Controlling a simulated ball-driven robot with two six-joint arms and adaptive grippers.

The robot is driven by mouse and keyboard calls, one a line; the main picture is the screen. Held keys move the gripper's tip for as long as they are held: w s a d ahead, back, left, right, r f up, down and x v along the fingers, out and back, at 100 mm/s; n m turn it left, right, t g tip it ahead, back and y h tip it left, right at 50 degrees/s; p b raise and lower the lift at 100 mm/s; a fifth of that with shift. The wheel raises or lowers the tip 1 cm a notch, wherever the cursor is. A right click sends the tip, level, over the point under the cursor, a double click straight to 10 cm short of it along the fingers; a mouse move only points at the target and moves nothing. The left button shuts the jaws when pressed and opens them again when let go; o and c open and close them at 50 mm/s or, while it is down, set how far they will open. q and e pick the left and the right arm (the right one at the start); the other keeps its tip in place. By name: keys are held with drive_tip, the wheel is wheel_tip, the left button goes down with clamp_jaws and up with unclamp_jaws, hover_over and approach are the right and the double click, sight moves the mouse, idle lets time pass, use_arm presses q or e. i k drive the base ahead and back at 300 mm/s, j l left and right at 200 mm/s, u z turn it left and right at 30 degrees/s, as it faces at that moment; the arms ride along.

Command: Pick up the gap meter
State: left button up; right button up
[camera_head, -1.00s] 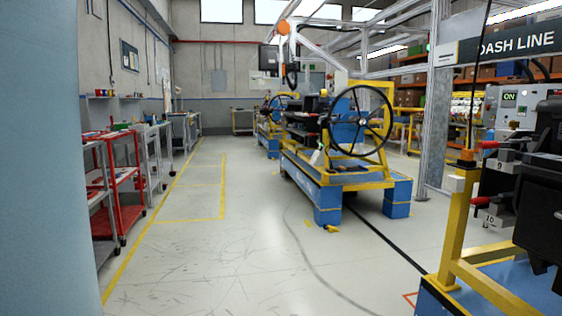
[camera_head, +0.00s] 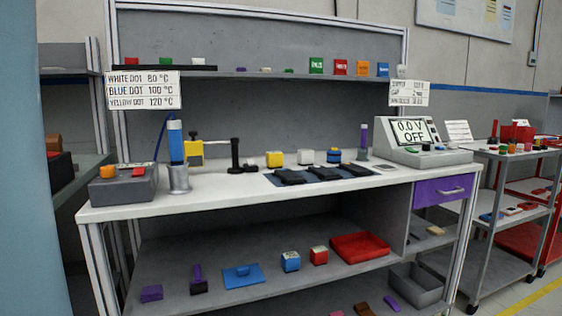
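I cannot tell which item is the gap meter; nothing carries a readable name for it. Small yellow, white and blue blocks stand mid-bench behind black pieces on a dark mat (camera_head: 268,177). A grey console (camera_head: 422,156) at the bench's right reads "0.0 V OFF". Neither gripper is in view.
A grey box (camera_head: 122,188) stands at the bench's left end. The lower shelf (camera_head: 225,297) holds small coloured parts and a red tray (camera_head: 360,247). A purple drawer (camera_head: 441,191) is shut. Grey and red carts stand at right. A pale blue surface fills the left edge.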

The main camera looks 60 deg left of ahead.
sight(274, 159)
drive_tip(key=u, duration=1.85)
drive_tip(key=z, duration=4.2)
drive_tip(key=u, duration=4.2)
drive_tip(key=i+u, duration=0.1)
drive_tip(key=u, duration=0.6)
